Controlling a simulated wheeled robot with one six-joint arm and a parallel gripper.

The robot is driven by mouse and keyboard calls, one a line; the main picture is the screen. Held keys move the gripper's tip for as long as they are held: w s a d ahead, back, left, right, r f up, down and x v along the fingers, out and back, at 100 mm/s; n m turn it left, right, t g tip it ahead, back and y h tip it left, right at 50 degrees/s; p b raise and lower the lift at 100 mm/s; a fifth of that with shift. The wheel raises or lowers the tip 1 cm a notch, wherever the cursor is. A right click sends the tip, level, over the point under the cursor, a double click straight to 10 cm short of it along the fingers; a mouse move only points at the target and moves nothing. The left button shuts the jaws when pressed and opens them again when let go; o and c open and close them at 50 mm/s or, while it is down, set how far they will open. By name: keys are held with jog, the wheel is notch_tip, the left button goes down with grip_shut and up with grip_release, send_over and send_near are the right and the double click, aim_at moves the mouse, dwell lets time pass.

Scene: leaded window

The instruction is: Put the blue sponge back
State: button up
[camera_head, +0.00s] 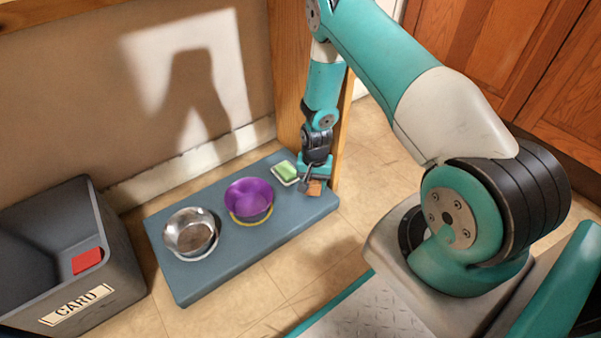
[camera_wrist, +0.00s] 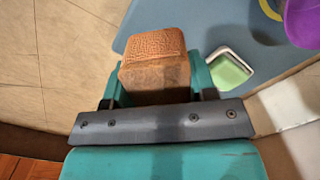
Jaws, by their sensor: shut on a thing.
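My gripper (camera_head: 306,176) is shut on an orange-brown block with a grainy top (camera_wrist: 153,45). The block also shows in the head view (camera_head: 315,187), at the right end of the blue-grey mat (camera_head: 252,247). I cannot tell whether it touches the mat. A green sponge-like block (camera_head: 286,170) sits in a small white dish (camera_head: 291,183) just left of my gripper. The green block also shows in the wrist view (camera_wrist: 230,72), right of the held block. I see no blue sponge in either view.
A purple bowl (camera_head: 249,197) and a shiny metal bowl (camera_head: 190,231) stand on the mat. A grey bin (camera_head: 125,262) labelled CARD stands at the left with a red piece (camera_head: 87,261) at it. A wooden post (camera_head: 289,75) rises close behind my gripper. Tiled floor lies in front.

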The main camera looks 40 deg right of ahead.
aim_at(311, 202)
jog(key=shift+w+d+f+b, duration=0.15)
jog(key=shift+d+f+b, duration=0.05)
jog(key=shift+f+b, duration=0.1)
jog(key=shift+a+f+b, duration=0.15)
jog(key=shift+f+b, duration=0.15)
jog(key=shift+f, duration=0.05)
jog(key=f+b, duration=0.4)
jog(key=shift+w+a+f, duration=0.1)
jog(key=shift+a+f, duration=0.1)
jog(key=shift+f, duration=0.1)
jog(key=shift+f+b, duration=0.45)
jog(key=shift+b, duration=0.15)
jog(key=shift+f, duration=0.35)
jog(key=o, duration=1.1)
